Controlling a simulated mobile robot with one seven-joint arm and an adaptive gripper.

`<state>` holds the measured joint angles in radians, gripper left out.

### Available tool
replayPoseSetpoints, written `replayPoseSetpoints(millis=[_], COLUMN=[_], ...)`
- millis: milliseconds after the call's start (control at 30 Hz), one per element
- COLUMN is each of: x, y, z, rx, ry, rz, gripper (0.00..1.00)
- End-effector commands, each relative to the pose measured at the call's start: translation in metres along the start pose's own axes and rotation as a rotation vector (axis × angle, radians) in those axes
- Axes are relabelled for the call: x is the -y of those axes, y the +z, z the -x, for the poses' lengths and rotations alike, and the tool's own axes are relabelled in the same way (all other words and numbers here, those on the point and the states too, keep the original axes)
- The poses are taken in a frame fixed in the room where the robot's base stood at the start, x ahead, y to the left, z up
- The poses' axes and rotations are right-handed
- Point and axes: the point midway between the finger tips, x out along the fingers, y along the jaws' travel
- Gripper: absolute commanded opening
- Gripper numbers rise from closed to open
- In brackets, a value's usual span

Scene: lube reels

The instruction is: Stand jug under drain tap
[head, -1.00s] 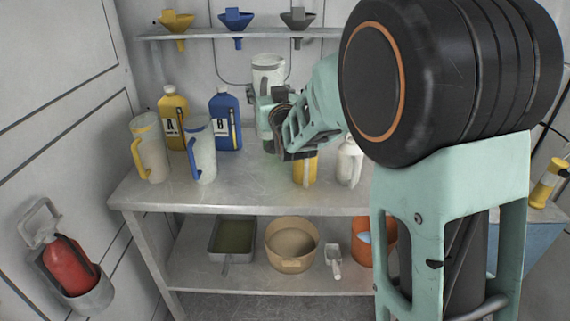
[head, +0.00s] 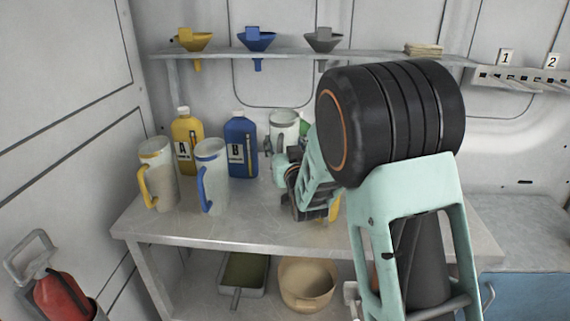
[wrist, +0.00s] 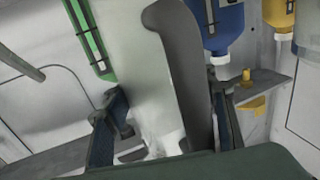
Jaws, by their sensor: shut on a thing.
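A translucent whitish jug with a grey handle (wrist: 187,62) is between the fingers of my gripper (wrist: 166,125) in the wrist view. The gripper is shut on it, and the jug looks upside down because the wrist camera is rolled over. In the head view the jug (head: 284,120) shows above the bench top, behind my gripper (head: 290,180); its lower part is hidden by the gripper and arm. I cannot tell whether its base touches the bench. No drain tap can be made out in either view.
A yellow-handled jug (head: 158,177) and a blue-handled jug (head: 211,178) stand left on the bench (head: 250,222). Yellow bottle A (head: 187,140) and blue bottle B (head: 241,147) stand behind. A green container (wrist: 88,38) is close beside the held jug. Funnels hang from the shelf (head: 370,57) above.

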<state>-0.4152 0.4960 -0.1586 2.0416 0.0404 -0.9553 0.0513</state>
Motion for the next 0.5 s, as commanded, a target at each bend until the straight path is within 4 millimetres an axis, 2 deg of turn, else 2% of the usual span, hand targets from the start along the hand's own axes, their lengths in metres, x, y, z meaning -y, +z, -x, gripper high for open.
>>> replayPoseSetpoints(millis=[33, 267, 500], x=[0.0, 0.0, 0.0], y=[0.01, 0.026, 0.057], z=[0.0, 0.0, 0.0], rx=[0.001, -0.003, 0.0], ry=[0.0, 0.0, 0.001], rz=[0.001, -0.001, 0.0], gripper=[0.21, 0.21, 0.21])
